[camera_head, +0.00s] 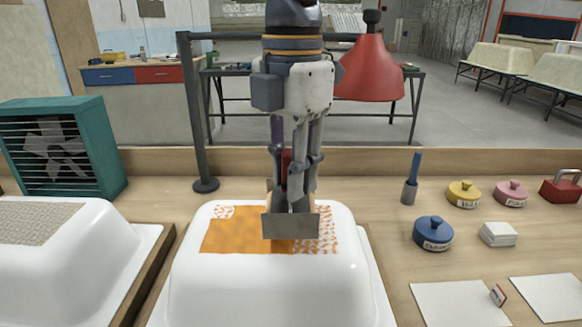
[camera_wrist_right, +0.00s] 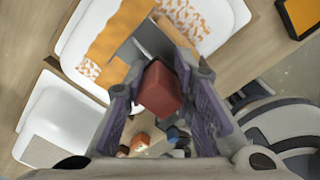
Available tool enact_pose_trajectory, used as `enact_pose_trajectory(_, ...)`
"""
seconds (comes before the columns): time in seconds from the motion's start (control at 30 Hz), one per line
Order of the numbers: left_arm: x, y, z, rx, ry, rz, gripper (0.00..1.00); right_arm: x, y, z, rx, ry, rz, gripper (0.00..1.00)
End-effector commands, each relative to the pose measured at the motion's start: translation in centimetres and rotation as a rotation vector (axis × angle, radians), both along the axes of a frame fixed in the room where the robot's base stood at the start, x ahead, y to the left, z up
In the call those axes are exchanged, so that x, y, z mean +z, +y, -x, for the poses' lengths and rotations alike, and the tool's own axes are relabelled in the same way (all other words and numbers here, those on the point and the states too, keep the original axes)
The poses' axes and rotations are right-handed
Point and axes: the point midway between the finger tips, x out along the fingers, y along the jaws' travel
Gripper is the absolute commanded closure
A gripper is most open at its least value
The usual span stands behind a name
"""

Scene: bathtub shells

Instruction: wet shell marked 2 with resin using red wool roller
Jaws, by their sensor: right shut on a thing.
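A white shell (camera_head: 270,290) stands upside down at the front middle. Its top carries an orange resin patch (camera_head: 235,235), solid on the left and speckled at the right and back left. No number shows on it. My right gripper (camera_head: 292,180) is upright above this shell, shut on the red handle (camera_wrist_right: 160,90) of a tool. The tool's grey flat plate (camera_head: 290,226) stands over the patch, at or just above its surface; I cannot tell if it touches. No red wool shows on the tool. The patch also shows in the right wrist view (camera_wrist_right: 108,42). My left gripper is not in view.
A second white shell (camera_head: 80,280) with a grey mat patch is at left, by a teal fan (camera_head: 60,150). At right are a blue tin (camera_head: 433,233), yellow tin (camera_head: 463,194), pink tin (camera_head: 511,194) and white sheets (camera_head: 460,304). A red lamp (camera_head: 371,70) hangs behind.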

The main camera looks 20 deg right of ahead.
Motion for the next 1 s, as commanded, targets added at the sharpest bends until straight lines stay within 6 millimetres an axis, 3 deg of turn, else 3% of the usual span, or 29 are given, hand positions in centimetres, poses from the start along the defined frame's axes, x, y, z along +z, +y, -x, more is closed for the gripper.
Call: enact_pose_trajectory(1.0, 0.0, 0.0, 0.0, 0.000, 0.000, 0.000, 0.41, -2.0, 0.0, 0.0, -0.001, 0.000, 0.000, 0.99)
